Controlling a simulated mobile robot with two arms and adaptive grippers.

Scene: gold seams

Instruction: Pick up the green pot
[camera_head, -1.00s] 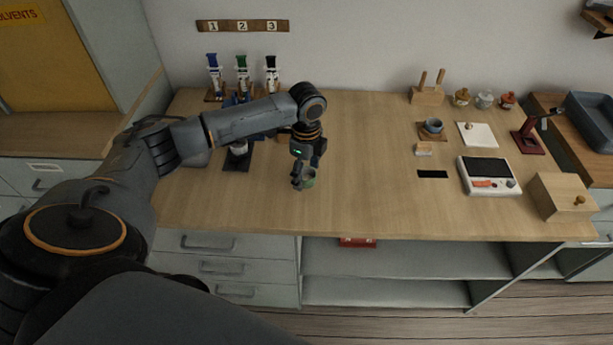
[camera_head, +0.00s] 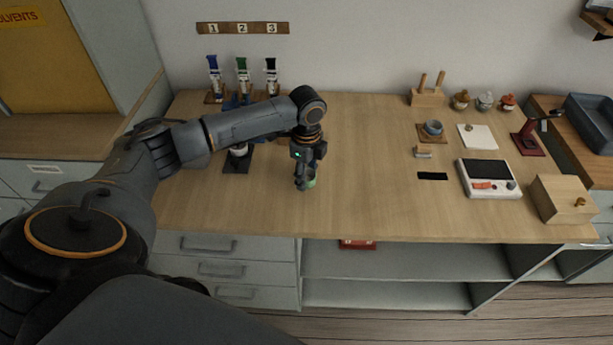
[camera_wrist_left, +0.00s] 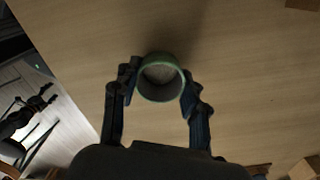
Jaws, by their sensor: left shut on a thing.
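The green pot (camera_head: 311,182) is a small round cup with a green rim, near the middle front of the wooden table. My left gripper (camera_head: 305,184) is shut on it, with the fingers partly hiding it in the head view. In the left wrist view the pot (camera_wrist_left: 160,97) sits between the two fingertips of my left gripper (camera_wrist_left: 158,90), one on each side. I look into its open top and its inside looks greyish. I cannot tell whether its base touches the table. My right gripper is not in view.
Syringe-like tubes with blue, green and black tops (camera_head: 243,77) stand at the back left. A white device with a dark screen (camera_head: 487,178), a wooden box (camera_head: 562,199) and a blue cup (camera_head: 433,128) are on the right.

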